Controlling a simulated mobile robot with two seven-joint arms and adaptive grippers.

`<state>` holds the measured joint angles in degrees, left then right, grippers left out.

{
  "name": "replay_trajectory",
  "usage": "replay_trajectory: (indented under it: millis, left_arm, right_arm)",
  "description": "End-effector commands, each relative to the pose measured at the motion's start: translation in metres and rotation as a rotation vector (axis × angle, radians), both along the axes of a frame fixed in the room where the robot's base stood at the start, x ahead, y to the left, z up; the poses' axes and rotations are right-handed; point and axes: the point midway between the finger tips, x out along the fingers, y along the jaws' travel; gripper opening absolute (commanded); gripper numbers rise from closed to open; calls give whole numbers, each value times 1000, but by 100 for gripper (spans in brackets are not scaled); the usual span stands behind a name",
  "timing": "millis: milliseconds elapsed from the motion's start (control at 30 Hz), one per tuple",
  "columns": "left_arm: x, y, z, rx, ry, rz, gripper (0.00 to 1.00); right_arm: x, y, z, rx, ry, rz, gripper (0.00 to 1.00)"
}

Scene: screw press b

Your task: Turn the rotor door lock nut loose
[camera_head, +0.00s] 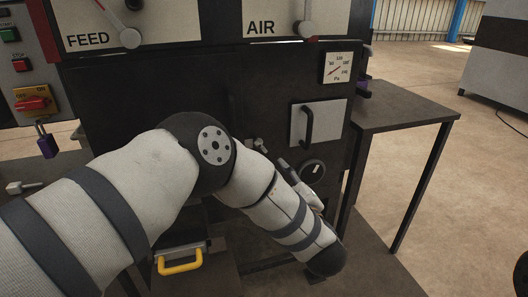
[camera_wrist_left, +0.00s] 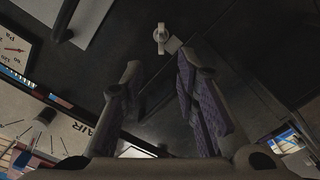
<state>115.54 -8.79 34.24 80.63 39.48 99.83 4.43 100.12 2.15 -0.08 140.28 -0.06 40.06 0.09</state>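A small light-grey nut with a narrow stem (camera_wrist_left: 161,38) sits on the dark panel in the left wrist view, ahead of my fingertips. I take it for the rotor door lock nut. It looks apart from both fingers. My left gripper (camera_wrist_left: 157,64) is open, with nothing between its purple-padded fingers. My right gripper is in neither view.
A white panel with a black handle (camera_head: 307,123) and a gauge (camera_head: 338,67) are on the press's right side. A dark knob (camera_head: 313,171) is below. A yellow handle (camera_head: 180,262) is low in front. A dark side table (camera_head: 415,106) stands right.

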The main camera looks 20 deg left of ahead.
Motion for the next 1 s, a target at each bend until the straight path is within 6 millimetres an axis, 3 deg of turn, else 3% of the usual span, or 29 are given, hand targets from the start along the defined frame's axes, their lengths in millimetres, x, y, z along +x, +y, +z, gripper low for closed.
replay_trajectory:
  millis: [433, 600, 833, 933, 1000]
  left_arm:
    - [82, 58, -4, 4, 5, -2, 28]
    - [94, 65, -2, 4, 4, -3, 28]
    - [95, 65, 0, 5, 3, -5, 28]
    - [95, 65, 0, 5, 3, -5, 6]
    - [95, 65, 0, 5, 3, -5, 0]
  right_arm:
    - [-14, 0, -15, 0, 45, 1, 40]
    - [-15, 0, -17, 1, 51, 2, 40]
    - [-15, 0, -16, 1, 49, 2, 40]
    - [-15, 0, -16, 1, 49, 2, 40]
    - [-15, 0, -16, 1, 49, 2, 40]
